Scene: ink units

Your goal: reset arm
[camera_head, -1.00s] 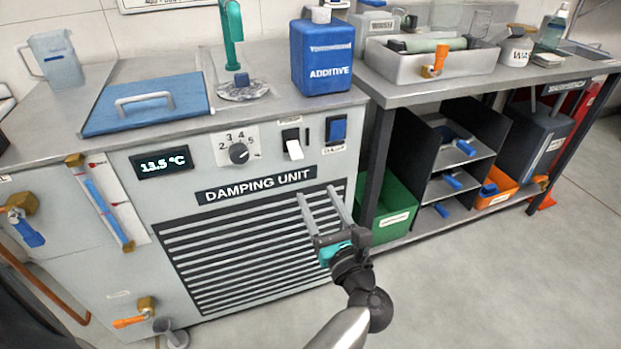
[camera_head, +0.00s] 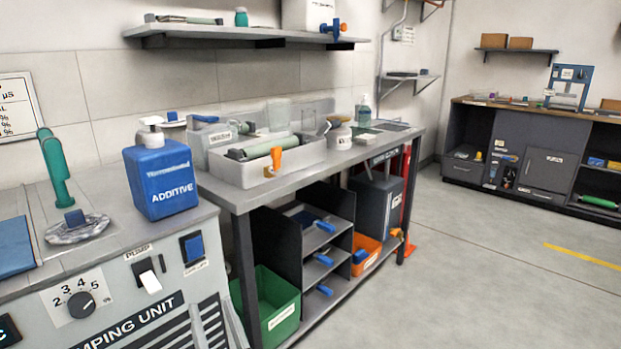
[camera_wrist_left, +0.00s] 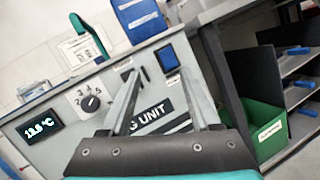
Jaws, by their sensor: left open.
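My left gripper (camera_head: 215,322) shows only by its grey fingertips at the bottom edge of the head view, in front of the damping unit's (camera_head: 30,310) slatted front. In the left wrist view the gripper (camera_wrist_left: 142,82) has its two fingers apart with nothing between them. They point toward the damping unit's front panel (camera_wrist_left: 62,108), near its switches and name label. The rest of the left arm is out of the head view. My right gripper is in neither current view.
A blue additive bottle (camera_head: 160,180) stands on the unit. Right of it is a metal bench (camera_head: 350,158) with a grey tray (camera_head: 245,172) on top and a green bin (camera_head: 270,310) below. The floor (camera_head: 480,280) at right is clear.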

